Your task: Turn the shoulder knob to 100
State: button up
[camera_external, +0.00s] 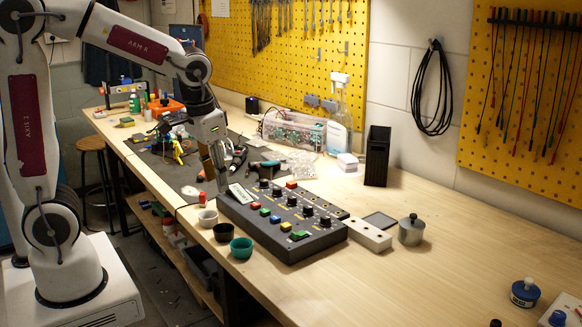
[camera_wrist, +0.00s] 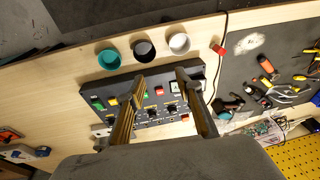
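A dark control box (camera_external: 270,236) lies on the wooden bench, with a row of black knobs (camera_external: 307,211), coloured push buttons and a pale display (camera_external: 241,194) at its left end. The knob labels are too small to read, so I cannot tell which is the shoulder knob or where it points. My gripper (camera_external: 220,183) is above the box's left end, pointing down. In the wrist view my gripper (camera_wrist: 160,77) is open, its two fingers apart over the box with nothing held. The fingers hide part of the box and some knobs there.
White, dark and teal cups (camera_external: 241,247) stand along the box's front edge. A white block (camera_external: 368,234) and a metal pot (camera_external: 411,230) are right of it. The bench's right middle is clear.

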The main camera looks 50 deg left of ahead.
aim_at(277, 188)
jog(key=w+f+n, duration=0.1)
jog(key=w, duration=0.2)
jog(key=w+d+f+n+y, duration=0.1)
jog(key=w, duration=0.3)
jog(key=w+f+n, duration=0.1)
jog(key=w, duration=0.3)
jog(key=shift+w+d+f, duration=0.1)
jog(key=shift+d+f, duration=0.05)
jog(key=shift+f, duration=0.1)
jog(key=w+n, duration=0.2)
jog(key=w, duration=0.1)
jog(key=shift+w+y, duration=0.15)
jog(key=shift+y, duration=0.25)
jog(key=shift+w+a+r+n+t, duration=0.2)
jog(key=shift+w+r+n, duration=0.45)
jog(key=shift+n, duration=0.45)
jog(key=shift+w+a+r+n+t, duration=0.2)
jog(key=shift+w+r+n, duration=0.4)
jog(key=shift+n, duration=0.5)
jog(key=shift+f, duration=0.2)
jog(key=shift+x, duration=3.75)
jog(key=shift+a, duration=0.2)
grip_shut()
